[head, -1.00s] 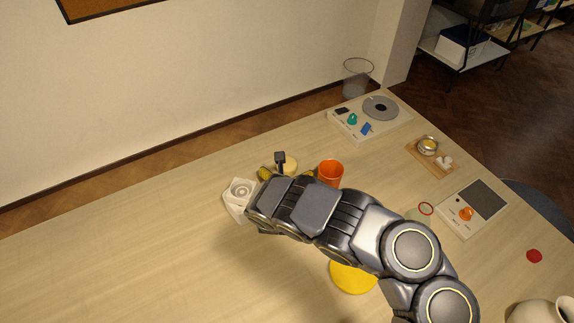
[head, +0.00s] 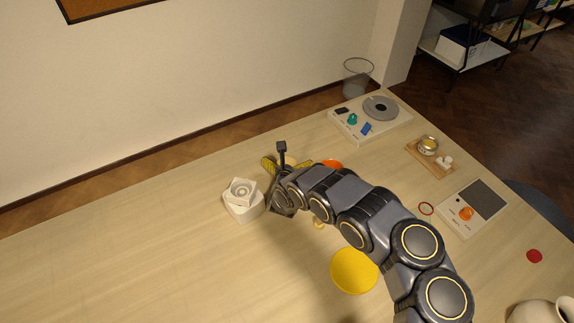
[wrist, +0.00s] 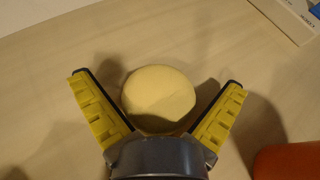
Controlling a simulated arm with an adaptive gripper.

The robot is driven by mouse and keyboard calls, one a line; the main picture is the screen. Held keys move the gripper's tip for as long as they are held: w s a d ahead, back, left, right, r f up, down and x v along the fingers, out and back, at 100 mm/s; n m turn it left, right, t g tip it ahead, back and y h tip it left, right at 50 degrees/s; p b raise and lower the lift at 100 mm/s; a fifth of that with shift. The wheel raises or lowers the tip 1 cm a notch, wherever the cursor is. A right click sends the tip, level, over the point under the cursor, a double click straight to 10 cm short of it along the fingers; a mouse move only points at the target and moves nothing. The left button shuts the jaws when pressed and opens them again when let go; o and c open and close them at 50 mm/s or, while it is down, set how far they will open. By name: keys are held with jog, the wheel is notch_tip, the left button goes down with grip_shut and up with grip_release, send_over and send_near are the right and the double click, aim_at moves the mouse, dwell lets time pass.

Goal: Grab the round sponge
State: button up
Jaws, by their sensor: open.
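The round sponge (wrist: 158,95) is a pale yellow disc on the table in the wrist view. It lies between the two yellow-padded fingers of my gripper (wrist: 157,112), which are spread wide with a gap on each side of it. The palm covers its near edge. In the head view my gripper (head: 287,166) is over the far part of the table, and my arm hides the sponge there.
An orange cup (head: 332,163) stands just right of my gripper, also at the lower right of the wrist view (wrist: 288,162). A white mould-like block (head: 243,205) is at left. A yellow disc (head: 354,271) lies nearer. The left table is clear.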

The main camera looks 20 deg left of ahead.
jog(key=c, duration=1)
jog(key=shift+c, duration=0.3)
jog(key=shift+r, duration=0.15)
